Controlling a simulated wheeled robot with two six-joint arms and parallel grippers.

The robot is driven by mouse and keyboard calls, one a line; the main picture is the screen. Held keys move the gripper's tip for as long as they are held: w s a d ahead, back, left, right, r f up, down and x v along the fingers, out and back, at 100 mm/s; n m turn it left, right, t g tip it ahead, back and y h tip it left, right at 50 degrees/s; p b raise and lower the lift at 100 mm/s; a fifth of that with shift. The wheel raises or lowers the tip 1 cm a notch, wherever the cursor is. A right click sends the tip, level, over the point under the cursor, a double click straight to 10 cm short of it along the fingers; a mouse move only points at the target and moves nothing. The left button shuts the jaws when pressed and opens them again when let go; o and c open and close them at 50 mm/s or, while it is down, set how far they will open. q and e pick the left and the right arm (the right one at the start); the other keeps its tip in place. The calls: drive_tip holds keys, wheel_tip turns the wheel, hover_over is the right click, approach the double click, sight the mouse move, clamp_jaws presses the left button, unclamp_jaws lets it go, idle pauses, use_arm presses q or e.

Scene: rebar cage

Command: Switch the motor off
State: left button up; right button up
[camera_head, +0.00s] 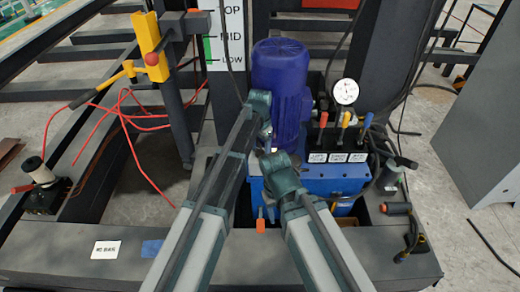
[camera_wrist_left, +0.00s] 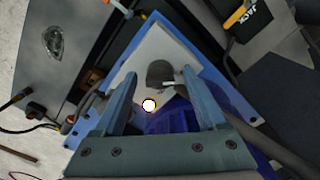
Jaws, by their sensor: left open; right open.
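The blue motor (camera_head: 281,75) stands upright on the blue pump unit (camera_head: 318,182) in the head view. My left gripper (camera_head: 266,132) is at the motor's near left side; its fingers are mostly hidden. In the left wrist view, my left gripper (camera_wrist_left: 160,70) is open, its two fingers apart. Between them shows a pale panel (camera_wrist_left: 178,50) with blue edges, a dark rounded part (camera_wrist_left: 160,73) with a small light lever, and a bright round lamp (camera_wrist_left: 148,105). I cannot tell contact. My right gripper (camera_head: 272,160) is lower, in front of the pump unit, its fingers hardly visible.
A pressure gauge (camera_head: 345,92) and red, yellow and blue levers (camera_head: 346,120) stand right of the motor. A yellow post bracket (camera_head: 149,47) with a red knob and loose red cables (camera_head: 125,115) lie left. A grey cabinet (camera_head: 480,120) stands at the right.

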sight(260, 150)
use_arm(q)
drive_tip(key=shift+r, duration=0.15)
use_arm(e)
drive_tip(key=shift+r, duration=0.1)
use_arm(q)
wheel_tip(260, 150, up, 14)
drive_tip(key=p, duration=1.3)
drive_tip(key=shift+f+p, duration=0.2)
drive_tip(key=shift+p, duration=0.2)
use_arm(e)
wheel_tip(260, 150, up, 14)
drive_tip(key=shift+f, duration=0.25)
